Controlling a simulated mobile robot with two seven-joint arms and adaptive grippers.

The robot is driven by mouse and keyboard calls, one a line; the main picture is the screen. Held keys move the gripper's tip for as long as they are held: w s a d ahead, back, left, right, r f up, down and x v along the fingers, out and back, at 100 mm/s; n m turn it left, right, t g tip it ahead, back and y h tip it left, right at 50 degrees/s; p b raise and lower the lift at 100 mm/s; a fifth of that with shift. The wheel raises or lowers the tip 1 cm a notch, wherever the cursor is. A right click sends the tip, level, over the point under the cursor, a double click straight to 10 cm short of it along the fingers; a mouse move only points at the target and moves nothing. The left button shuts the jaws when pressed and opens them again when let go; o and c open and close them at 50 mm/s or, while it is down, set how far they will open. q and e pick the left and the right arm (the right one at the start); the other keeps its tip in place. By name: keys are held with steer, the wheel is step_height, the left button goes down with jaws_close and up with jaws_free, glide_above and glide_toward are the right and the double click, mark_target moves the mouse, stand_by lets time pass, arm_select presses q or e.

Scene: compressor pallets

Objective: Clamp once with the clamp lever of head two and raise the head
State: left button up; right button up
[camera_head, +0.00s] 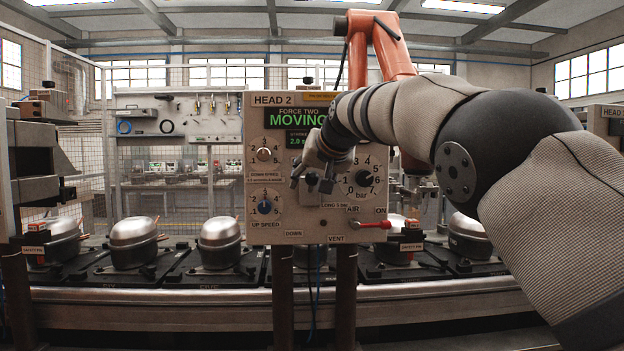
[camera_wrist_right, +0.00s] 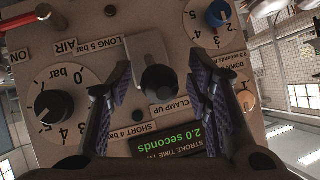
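The head two panel (camera_head: 262,110) faces me, with a green display (camera_head: 296,117) reading MOVING. The wrist view shows the panel upside down. There the clamp lever's black knob (camera_wrist_right: 158,82) stands on a grey plate near the CLAMP UP label (camera_wrist_right: 176,106). My right gripper (camera_wrist_right: 160,88) is open, with one finger on each side of the knob and gaps visible between. In the head view, my right gripper (camera_head: 312,184) is at the panel's lower middle and partly hides the lever. My left gripper is not in view.
Close by are the pressure dial (camera_head: 358,179), the down speed knob (camera_head: 264,154), the up speed knob (camera_head: 265,206) and the red air lever (camera_head: 374,224). Silver compressors (camera_head: 219,240) stand on black pallets along the conveyor (camera_head: 180,305). An orange robot arm (camera_head: 365,40) rises behind the panel.

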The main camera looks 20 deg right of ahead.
steer(key=shift+s, duration=0.1)
steer(key=v, duration=0.7)
steer(key=shift+s+r, duration=0.15)
steer(key=shift+s, duration=0.05)
